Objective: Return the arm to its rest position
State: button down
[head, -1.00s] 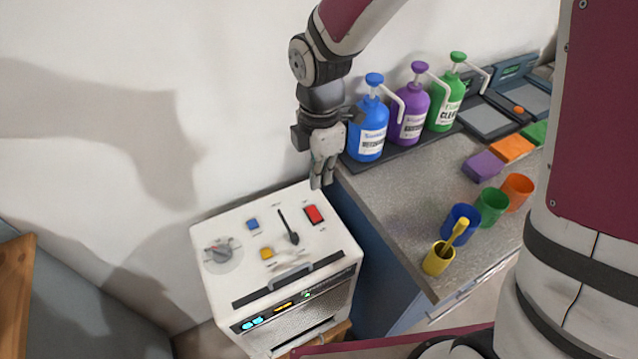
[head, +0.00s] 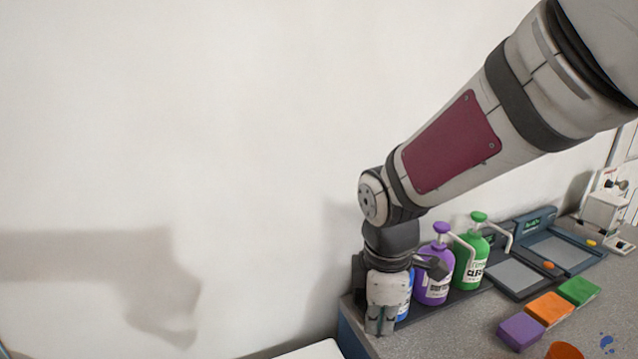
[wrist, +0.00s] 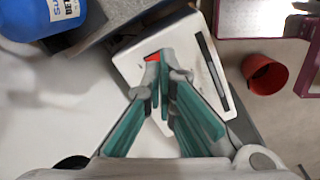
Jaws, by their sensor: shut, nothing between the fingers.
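My arm comes in from the upper right in the head view and bends down at the wrist. My gripper (head: 380,322) points down in front of the blue bottle (head: 404,308), hiding most of it. The fingers are together and empty. In the wrist view my gripper (wrist: 163,72) is above the white panel box (wrist: 190,45), and its red switch (wrist: 152,57) shows beside the fingertips. In the head view only a corner of the white panel box (head: 310,350) shows at the bottom edge.
A purple bottle (head: 432,285) and a green bottle (head: 470,262) stand right of my gripper on the grey counter (head: 450,335). Purple (head: 521,331), orange (head: 549,308) and green (head: 579,291) sponges lie there. Scales (head: 515,277) stand behind. The wall at left is bare.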

jog(key=s+d+r+m+t, duration=0.1)
jog(key=s+d+r+m, duration=0.3)
jog(key=s+m, duration=0.3)
jog(key=s+d+r+m+t, duration=0.2)
jog(key=s+d+r+m, duration=0.3)
jog(key=s+r+m, duration=0.2)
jog(key=s+m, duration=0.1)
jog(key=m, duration=0.1)
jog(key=shift+d+m, duration=0.25)
jog(key=shift+m, duration=0.15)
jog(key=shift+s, duration=0.1)
